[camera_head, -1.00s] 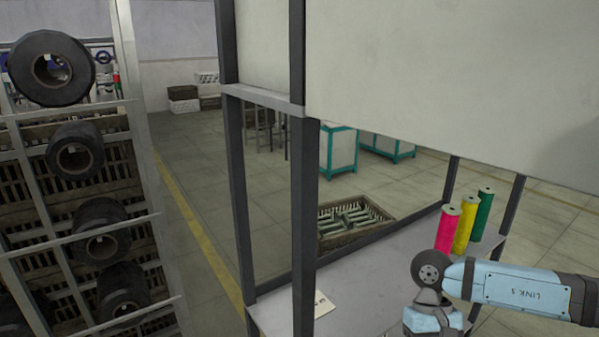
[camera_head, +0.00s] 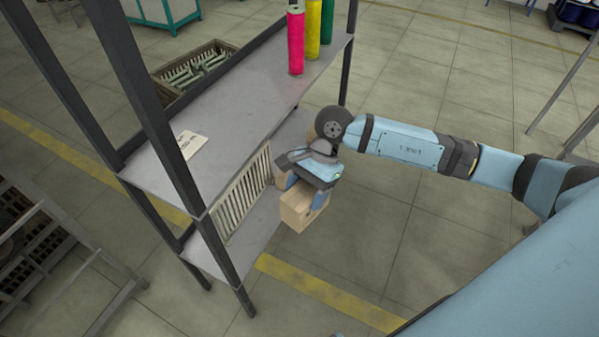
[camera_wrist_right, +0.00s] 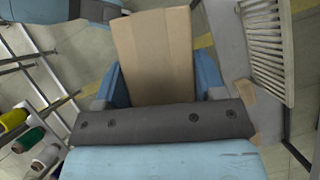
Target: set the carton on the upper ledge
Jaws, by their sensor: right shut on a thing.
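The carton (camera_head: 300,207) is a plain light-brown box. My right gripper (camera_head: 306,190) is shut on it and holds it in front of the rack, beside the lower ledge (camera_head: 262,222) and below the level of the upper ledge (camera_head: 225,112). In the right wrist view the carton (camera_wrist_right: 155,55) sits between the two blue fingers of the right gripper (camera_wrist_right: 160,85). The upper ledge is a grey board, with a small white label card (camera_head: 183,144) near its left end. My left gripper is not in view.
Pink (camera_head: 296,42), yellow (camera_head: 313,28) and green (camera_head: 327,20) spools stand at the upper ledge's far end. Its middle is clear. A pale slatted crate (camera_head: 243,195) stands on the lower ledge. A dark rack post (camera_head: 170,130) rises at the near left.

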